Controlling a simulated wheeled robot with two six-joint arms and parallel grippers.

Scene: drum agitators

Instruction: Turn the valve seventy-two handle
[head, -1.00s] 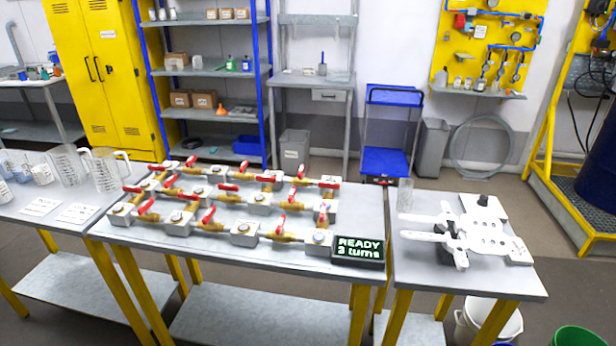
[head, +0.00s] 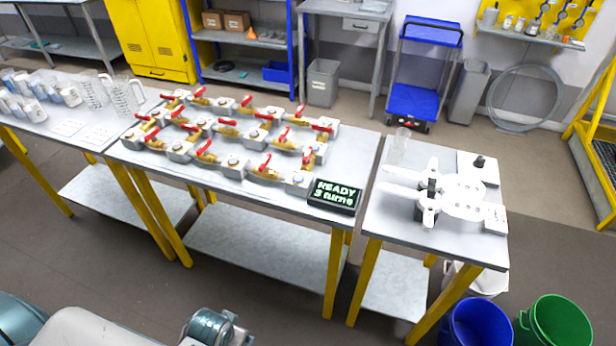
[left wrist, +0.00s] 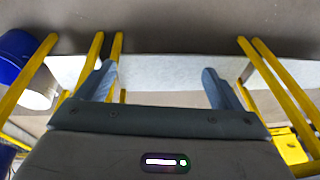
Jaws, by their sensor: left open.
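Several brass valves with red handles (head: 206,152) stand in rows on grey blocks on the middle table (head: 300,202). I cannot tell which one is valve seventy-two, as the labels are too small to read. No valve shows in that view. In the head view only parts of my own body show at the bottom left; no gripper fingers are visible there.
A right table (head: 400,225) holds a white mechanism (head: 430,200) and a clear cylinder (head: 399,143). A left table holds beakers (head: 122,95). Blue (head: 475,322) and green (head: 554,322) buckets stand at the front right. The floor before the middle table is clear.

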